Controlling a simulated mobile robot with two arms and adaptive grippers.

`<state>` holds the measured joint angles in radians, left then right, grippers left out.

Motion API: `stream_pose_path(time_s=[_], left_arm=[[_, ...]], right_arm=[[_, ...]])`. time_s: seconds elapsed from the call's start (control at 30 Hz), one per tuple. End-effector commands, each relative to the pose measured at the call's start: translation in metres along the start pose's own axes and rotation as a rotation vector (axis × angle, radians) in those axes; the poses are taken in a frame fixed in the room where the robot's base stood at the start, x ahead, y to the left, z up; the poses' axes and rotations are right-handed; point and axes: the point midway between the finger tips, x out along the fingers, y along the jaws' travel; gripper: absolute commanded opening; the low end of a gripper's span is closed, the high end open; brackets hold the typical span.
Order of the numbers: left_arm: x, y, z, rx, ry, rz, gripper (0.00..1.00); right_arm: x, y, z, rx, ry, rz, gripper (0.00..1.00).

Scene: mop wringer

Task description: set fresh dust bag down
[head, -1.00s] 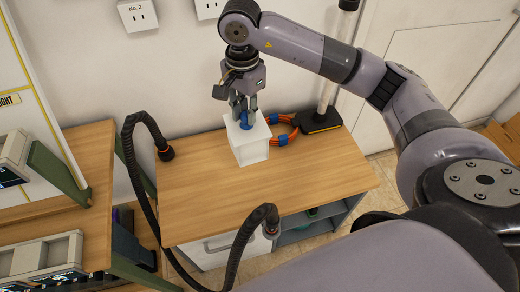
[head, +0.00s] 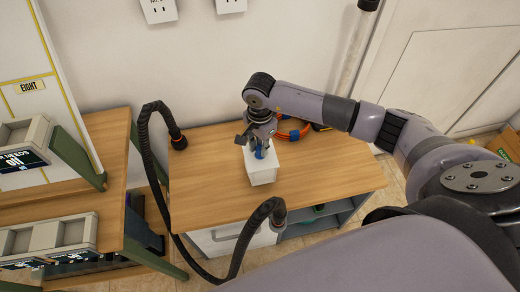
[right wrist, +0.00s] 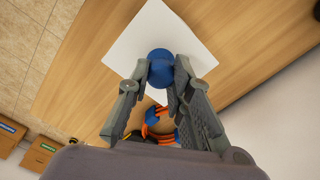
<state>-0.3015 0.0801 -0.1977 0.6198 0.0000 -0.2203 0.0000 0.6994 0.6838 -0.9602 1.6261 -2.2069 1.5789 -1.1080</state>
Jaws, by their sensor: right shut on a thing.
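The dust bag is a white box-like block (head: 263,173) with a blue knob on top. It is upright over the wooden cabinet top, near the middle; whether its base touches the wood I cannot tell. My right gripper (head: 260,148) is above it with its fingers closed on the blue knob. In the right wrist view, the fingers (right wrist: 162,85) press on both sides of the blue knob (right wrist: 161,66), and the white top (right wrist: 150,35) lies below. The bag's underside is hidden. My left gripper is not in view.
The wooden cabinet top (head: 220,185) is clear to the left and right of the bag. An orange cable loop with blue bands (head: 303,131) lies behind it. A black hose (head: 146,140) arches at the left and front. A shelf with grey trays (head: 45,235) stands left.

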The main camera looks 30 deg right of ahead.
Motion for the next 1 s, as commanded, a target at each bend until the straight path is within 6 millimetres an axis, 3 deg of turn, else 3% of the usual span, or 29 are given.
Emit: stream_pose_path(time_s=[0.17,0.57,0.6,0.87,1.0], left_arm=[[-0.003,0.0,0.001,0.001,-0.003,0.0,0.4],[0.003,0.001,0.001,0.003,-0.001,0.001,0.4],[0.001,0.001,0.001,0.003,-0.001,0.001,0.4],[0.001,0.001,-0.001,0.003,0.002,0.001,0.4],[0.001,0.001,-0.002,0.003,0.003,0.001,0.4]], right_arm=[[0.026,0.0,0.001,0.001,-0.002,0.002,0.0],[0.032,0.0,0.0,0.0,-0.001,0.0,0.0],[0.03,0.0,0.0,0.0,-0.001,0.0,0.22],[0.03,0.0,0.001,0.0,-0.001,0.0,0.4],[0.03,0.0,0.001,0.0,-0.001,0.0,0.4]])
